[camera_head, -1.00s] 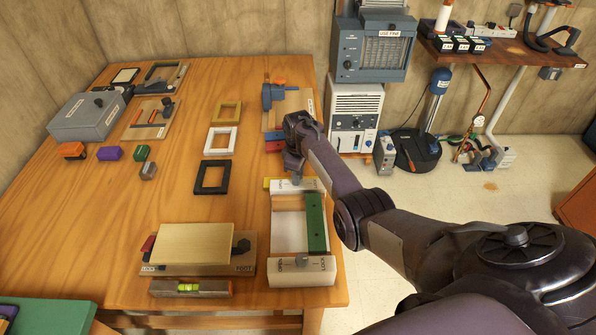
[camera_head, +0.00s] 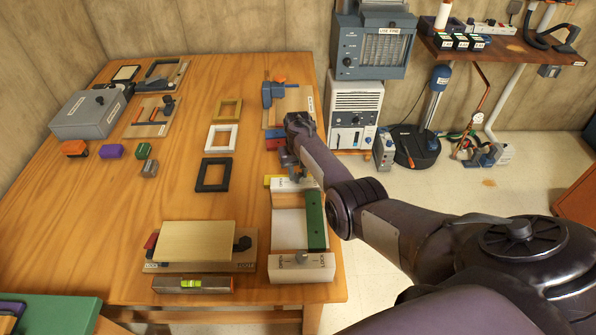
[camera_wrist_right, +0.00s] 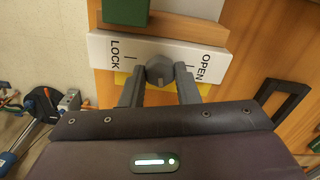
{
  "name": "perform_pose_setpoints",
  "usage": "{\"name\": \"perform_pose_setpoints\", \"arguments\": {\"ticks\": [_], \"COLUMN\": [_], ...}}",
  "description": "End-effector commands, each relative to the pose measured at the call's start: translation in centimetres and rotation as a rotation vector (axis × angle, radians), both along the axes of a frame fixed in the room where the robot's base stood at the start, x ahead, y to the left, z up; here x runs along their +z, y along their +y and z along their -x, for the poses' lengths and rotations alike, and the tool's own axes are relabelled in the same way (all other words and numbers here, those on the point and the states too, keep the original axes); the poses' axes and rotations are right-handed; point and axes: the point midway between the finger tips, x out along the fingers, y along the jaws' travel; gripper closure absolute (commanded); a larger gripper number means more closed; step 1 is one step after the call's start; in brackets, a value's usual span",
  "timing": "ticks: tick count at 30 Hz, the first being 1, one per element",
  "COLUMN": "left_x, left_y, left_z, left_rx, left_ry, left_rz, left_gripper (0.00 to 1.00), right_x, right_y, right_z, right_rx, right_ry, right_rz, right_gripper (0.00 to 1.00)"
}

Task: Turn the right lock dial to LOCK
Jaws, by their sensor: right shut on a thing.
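A white-ended fixture (camera_head: 274,231) stands at the right edge of the wooden table, with a green strip (camera_head: 316,222) along its right side. Its far white end block (camera_head: 284,185) also shows in the right wrist view (camera_wrist_right: 105,48), marked LOCK at left and OPEN at right. A grey dial (camera_wrist_right: 159,66) sits between those marks. My right gripper (camera_head: 297,172) is at this far end, its fingers closed on both sides of the dial. My left gripper is out of view.
A board with a pale wooden block (camera_head: 195,241) and a level (camera_head: 192,284) lie left of the fixture. Black (camera_head: 213,175), white (camera_head: 221,138) and tan (camera_head: 228,110) frames lie farther back. A blue clamp-like device (camera_head: 285,97) stands beyond my gripper.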

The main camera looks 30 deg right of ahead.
Motion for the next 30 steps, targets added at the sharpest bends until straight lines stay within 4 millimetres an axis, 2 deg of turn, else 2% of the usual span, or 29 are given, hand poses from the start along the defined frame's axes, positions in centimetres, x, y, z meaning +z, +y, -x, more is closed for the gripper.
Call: {"name": "perform_pose_setpoints", "arguments": {"ticks": [30], "left_x": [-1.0], "left_y": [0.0], "left_z": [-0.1], "left_rx": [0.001], "left_ry": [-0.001], "left_rz": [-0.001], "left_gripper": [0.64], "right_x": [0.0], "right_y": [0.0], "right_z": [-0.1], "right_rx": [-0.965], "right_ry": [-0.003], "right_rz": [0.000], "right_gripper": [0.94]}}
